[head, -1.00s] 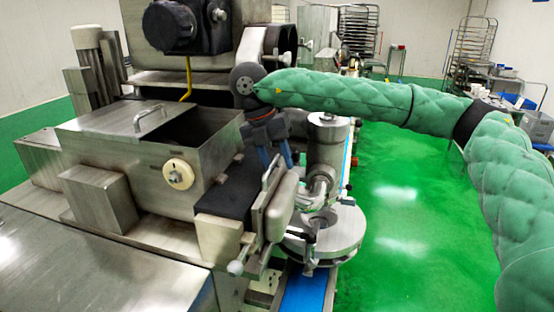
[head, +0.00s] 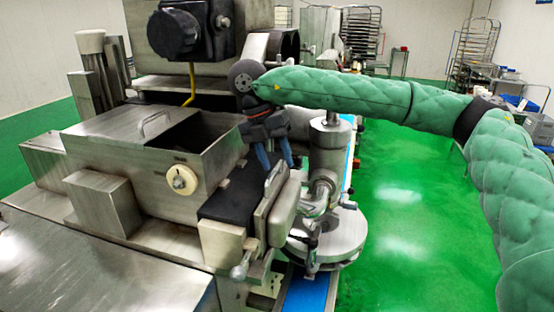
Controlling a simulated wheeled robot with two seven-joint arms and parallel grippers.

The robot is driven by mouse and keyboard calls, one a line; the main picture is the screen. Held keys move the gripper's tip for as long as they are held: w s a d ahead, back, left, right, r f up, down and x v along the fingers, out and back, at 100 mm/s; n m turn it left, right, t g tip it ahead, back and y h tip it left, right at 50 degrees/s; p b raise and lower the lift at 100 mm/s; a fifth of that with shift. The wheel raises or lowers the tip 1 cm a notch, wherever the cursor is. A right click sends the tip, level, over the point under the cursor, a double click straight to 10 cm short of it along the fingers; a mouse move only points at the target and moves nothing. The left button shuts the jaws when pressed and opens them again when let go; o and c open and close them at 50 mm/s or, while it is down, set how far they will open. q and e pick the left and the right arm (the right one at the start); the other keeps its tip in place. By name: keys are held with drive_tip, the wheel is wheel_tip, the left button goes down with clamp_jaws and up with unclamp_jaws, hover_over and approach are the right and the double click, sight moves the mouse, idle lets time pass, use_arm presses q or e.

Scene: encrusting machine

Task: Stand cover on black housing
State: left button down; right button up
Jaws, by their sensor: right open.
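The cover (head: 264,207), a grey metal plate with a bar handle on its upper edge, stands upright at the right side of the black housing (head: 234,197). I cannot tell whether it rests on the housing or only beside it. My right gripper (head: 276,160) points down just above the cover's handle, with its two blue fingers apart and nothing between them. It looks clear of the handle, though the distance in depth is hard to judge. My left gripper is not in view.
A metal hopper (head: 150,165) with a handled lid stands left of the housing. A vertical metal cylinder (head: 329,150) and a round steel disc (head: 335,245) stand close on the right, above a blue conveyor belt (head: 306,295). Green floor (head: 410,230) is clear farther right.

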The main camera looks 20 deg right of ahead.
drive_tip(key=shift+p+v, duration=1.4)
drive_tip(key=shift+v, duration=1.15)
